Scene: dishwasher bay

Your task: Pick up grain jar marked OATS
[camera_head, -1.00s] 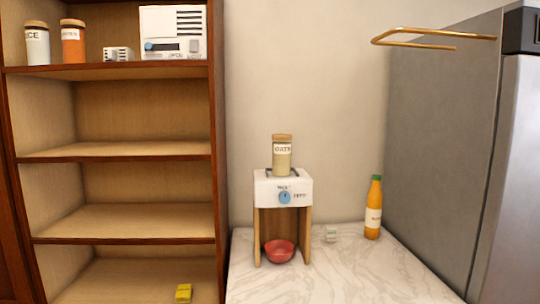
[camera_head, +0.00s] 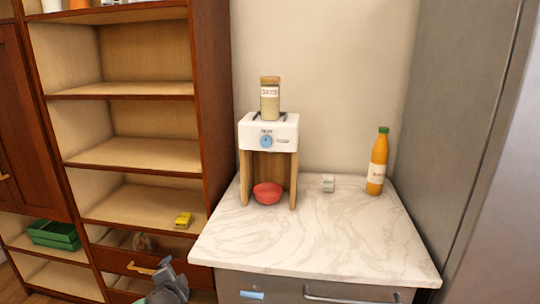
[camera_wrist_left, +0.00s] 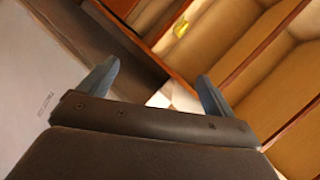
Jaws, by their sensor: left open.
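The OATS jar (camera_head: 270,98) is clear with pale grain, a tan lid and a white label. It stands upright on top of a white dispenser (camera_head: 268,132) with a blue knob and wooden legs, on the marble counter. My left gripper (camera_head: 163,272) is low in the head view, in front of the shelf unit and well below and left of the jar. In the left wrist view its two fingers (camera_wrist_left: 155,88) are spread with nothing between them. The jar does not show in the wrist view. My right gripper is not in view.
A red bowl (camera_head: 267,193) sits under the dispenser. An orange bottle (camera_head: 377,162) and a small white item (camera_head: 328,184) stand on the marble counter (camera_head: 330,235). A yellow block (camera_head: 183,219) lies on a shelf. A grey appliance wall (camera_head: 445,130) bounds the right.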

